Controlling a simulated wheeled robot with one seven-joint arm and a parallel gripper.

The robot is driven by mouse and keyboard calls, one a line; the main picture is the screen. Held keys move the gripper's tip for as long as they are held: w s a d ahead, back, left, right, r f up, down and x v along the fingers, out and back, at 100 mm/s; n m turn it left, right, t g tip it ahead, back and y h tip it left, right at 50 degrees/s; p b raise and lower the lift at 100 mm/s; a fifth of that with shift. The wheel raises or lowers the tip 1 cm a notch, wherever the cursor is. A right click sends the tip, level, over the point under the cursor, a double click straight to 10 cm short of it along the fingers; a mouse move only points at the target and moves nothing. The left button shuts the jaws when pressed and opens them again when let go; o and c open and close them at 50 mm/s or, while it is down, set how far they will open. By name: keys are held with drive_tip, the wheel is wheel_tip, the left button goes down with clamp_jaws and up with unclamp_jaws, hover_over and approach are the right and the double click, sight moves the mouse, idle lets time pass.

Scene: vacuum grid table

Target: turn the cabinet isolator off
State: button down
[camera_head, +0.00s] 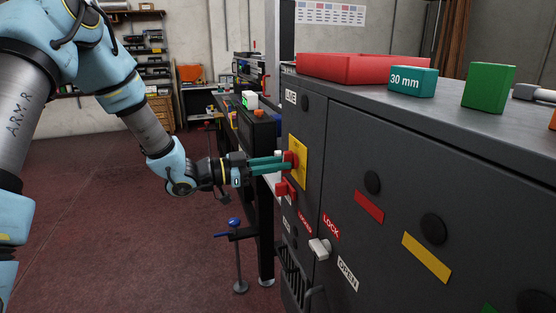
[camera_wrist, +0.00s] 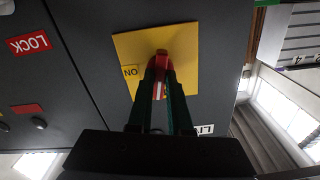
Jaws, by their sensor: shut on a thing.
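The cabinet isolator is a red handle (camera_head: 289,157) on a yellow plate (camera_head: 301,165), on the narrow left face of the dark grey cabinet (camera_head: 345,150). In the wrist view the red handle (camera_wrist: 162,60) stands out from the yellow plate (camera_wrist: 195,45), with a white stripe along it. An "ON" label (camera_wrist: 130,72) shows at the plate's edge, next to the handle. My gripper (camera_head: 284,163) reaches in from the left. Its green fingers (camera_wrist: 162,85) are shut on the red handle, one on each side. The fingers hide part of the handle and the lower plate.
Below the plate is another red part (camera_head: 284,189). A pale latch handle (camera_head: 320,248) sits between "LOCK" and "OPEN" labels. On the cabinet top are a red tray (camera_head: 350,67), a teal "30 mm" block (camera_head: 413,82) and a green block (camera_head: 488,88). Red floor is clear at left.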

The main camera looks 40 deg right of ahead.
drive_tip(key=shift+n+p, duration=0.5)
drive_tip(key=shift+n, duration=0.8)
drive_tip(key=shift+f, duration=0.1)
drive_tip(key=c, duration=0.8)
unclamp_jaws()
drive_tip(key=shift+c, duration=0.2)
drive_tip(key=shift+a, duration=0.15)
drive_tip(key=b+v, duration=0.3)
drive_tip(key=v, duration=0.7)
drive_tip(key=shift+w+a, duration=0.15)
drive_tip(key=shift+a, duration=0.15)
